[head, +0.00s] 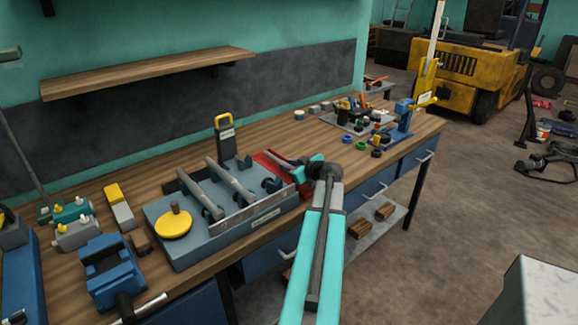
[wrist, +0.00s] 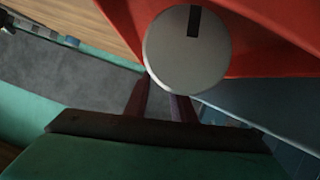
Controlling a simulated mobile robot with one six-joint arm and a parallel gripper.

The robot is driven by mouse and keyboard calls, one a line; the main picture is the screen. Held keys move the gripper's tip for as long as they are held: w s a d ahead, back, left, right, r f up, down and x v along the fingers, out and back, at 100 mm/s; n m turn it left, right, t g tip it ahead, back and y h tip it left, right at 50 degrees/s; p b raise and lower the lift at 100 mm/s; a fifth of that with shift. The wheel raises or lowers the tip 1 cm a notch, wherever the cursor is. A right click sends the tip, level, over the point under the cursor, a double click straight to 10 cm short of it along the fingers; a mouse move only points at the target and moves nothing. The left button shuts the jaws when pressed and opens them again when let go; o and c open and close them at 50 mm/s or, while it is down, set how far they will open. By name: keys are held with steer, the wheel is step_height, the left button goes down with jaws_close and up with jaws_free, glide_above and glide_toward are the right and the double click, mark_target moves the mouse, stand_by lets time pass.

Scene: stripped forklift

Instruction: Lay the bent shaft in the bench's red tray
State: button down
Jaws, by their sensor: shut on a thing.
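The red tray (head: 268,165) sits on the bench, just behind the grey-blue fixture; its red surface fills the top of the wrist view (wrist: 275,45). My gripper (wrist: 163,92) is shut on a grey shaft, whose round end with a dark slot (wrist: 187,55) faces the wrist camera. In the head view the shaft (head: 281,159) shows as a short grey bar over the tray. I cannot tell whether it touches the tray, and its bend is not visible. My arm's wrist partly covers the tray and gripper.
The grey-blue fixture (head: 185,250) holds two grey bars (head: 230,183) and a yellow disc (head: 173,224). A yellow-handled tool (head: 225,135) stands behind. Small parts and a blue stand (head: 401,120) are to the right. A blue vise (head: 112,268) is at left.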

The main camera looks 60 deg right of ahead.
steer(key=shift+f+b, duration=0.65)
steer(key=shift+b, duration=0.1)
steer(key=c, duration=1.4)
jaws_free()
steer(key=o, duration=0.6)
steer(key=shift+f, duration=0.25)
steer(key=shift+c, duration=0.2)
steer(key=shift+a+r, duration=0.1)
steer(key=shift+a, duration=0.05)
steer(key=shift+c, duration=0.2)
steer(key=shift+o, duration=0.2)
steer(key=shift+w+r, duration=0.1)
steer(key=shift+r, duration=0.7)
steer(key=shift+r+p, duration=0.5)
steer(key=shift+r, duration=2.75)
